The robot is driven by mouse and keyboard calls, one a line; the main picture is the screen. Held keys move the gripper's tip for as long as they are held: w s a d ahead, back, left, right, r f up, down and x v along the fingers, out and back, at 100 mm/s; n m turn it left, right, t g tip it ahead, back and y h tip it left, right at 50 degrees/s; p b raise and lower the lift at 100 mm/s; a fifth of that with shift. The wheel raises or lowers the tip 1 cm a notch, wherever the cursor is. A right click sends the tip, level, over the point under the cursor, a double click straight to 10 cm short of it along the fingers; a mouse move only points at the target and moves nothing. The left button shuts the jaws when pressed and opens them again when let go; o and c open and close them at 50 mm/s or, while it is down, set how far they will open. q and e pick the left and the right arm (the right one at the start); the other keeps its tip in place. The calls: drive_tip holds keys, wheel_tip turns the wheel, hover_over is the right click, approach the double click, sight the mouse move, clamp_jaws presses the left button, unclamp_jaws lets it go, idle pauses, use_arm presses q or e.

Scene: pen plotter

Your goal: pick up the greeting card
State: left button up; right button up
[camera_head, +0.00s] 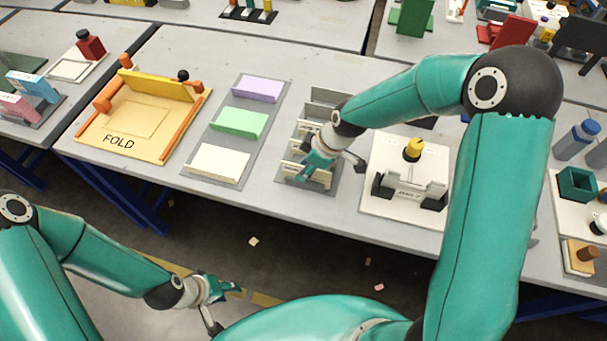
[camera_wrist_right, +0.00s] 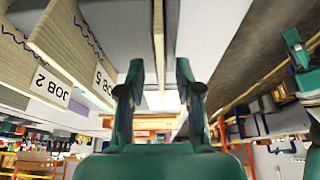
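A grey slotted rack (camera_head: 326,96) on the table holds upright cream cards (camera_head: 296,170), partly hidden by my right gripper. My right gripper (camera_head: 338,162) is over the rack. In the right wrist view its two fingers (camera_wrist_right: 160,88) are apart, with a thin cream edge (camera_wrist_right: 158,45) standing between and beyond them; I see no contact. Cards labelled JOB 2 (camera_wrist_right: 52,84) and JOB 5 (camera_wrist_right: 104,82), with blue scribbles, show to the left there. Which one is the greeting card is not clear. My left gripper (camera_head: 228,305) is open and empty, low in front of the table.
Left of the rack, a grey board holds purple (camera_head: 259,87), green (camera_head: 239,123) and cream (camera_head: 218,161) pads. A yellow FOLD press (camera_head: 120,125) stands further left. The white pen plotter (camera_head: 378,205) stands close right of the rack. The table's front edge is just before the rack.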

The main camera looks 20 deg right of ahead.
drive_tip(key=shift+f+b, duration=0.15)
drive_tip(key=shift+b, duration=0.15)
idle(0.4)
clamp_jaws()
